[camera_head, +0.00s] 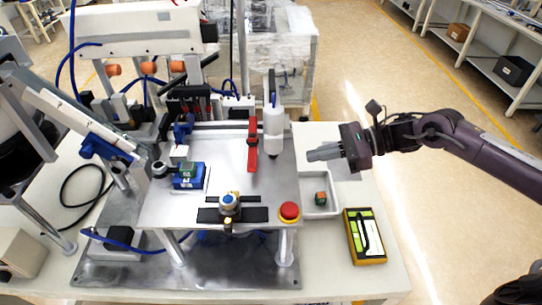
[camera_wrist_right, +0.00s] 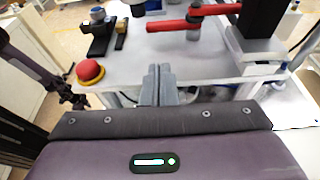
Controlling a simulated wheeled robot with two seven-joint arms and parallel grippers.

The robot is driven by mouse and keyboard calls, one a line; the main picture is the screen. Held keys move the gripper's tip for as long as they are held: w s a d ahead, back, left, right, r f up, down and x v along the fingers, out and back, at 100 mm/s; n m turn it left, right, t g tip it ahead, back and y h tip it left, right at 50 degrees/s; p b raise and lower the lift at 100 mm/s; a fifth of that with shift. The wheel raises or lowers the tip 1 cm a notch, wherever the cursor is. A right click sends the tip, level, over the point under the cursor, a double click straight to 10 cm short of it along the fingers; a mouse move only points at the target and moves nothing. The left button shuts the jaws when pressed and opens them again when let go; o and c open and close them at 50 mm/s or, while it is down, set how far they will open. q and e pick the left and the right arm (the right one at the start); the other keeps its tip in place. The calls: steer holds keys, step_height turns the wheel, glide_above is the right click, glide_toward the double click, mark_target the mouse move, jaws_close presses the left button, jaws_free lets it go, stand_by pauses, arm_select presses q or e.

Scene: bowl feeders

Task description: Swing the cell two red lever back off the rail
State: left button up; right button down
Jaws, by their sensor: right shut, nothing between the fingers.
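A red lever (camera_head: 252,146) lies over the right part of the metal plate in the head view, left of a white cylinder. In the right wrist view the red lever (camera_wrist_right: 196,19) runs across the top, above a short grey post. My right gripper (camera_head: 311,154) is shut and empty, right of the lever and clear of it, pointing left over the plate's right edge. Its grey fingers (camera_wrist_right: 159,72) show together in the wrist view, below the lever in the picture. I cannot make out which part is the rail. My left gripper is not in view.
A white cylinder (camera_head: 273,128) stands close to the lever. A red button (camera_head: 289,211) sits at the plate's front right corner. A tray (camera_head: 328,210) holds a small cube, and a yellow-green case (camera_head: 365,236) lies beside it. A blue block (camera_head: 188,178) is on the left.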

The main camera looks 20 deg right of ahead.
mark_target(272, 171)
steer(key=p+x, duration=0.1)
steer(key=x, duration=0.2)
steer(key=r+p+x, duration=0.1)
steer(key=p+x, duration=0.1)
steer(key=x, duration=0.1)
steer(key=p+x, duration=0.2)
steer(key=x, duration=0.1)
steer(key=shift+w+a+r, duration=0.1)
steer(key=shift+w+a, duration=0.05)
steer(key=shift+a, duration=0.25)
steer(key=shift+w+a+f, duration=0.15)
steer(key=shift+a+f, duration=0.05)
steer(key=shift+a, duration=0.3)
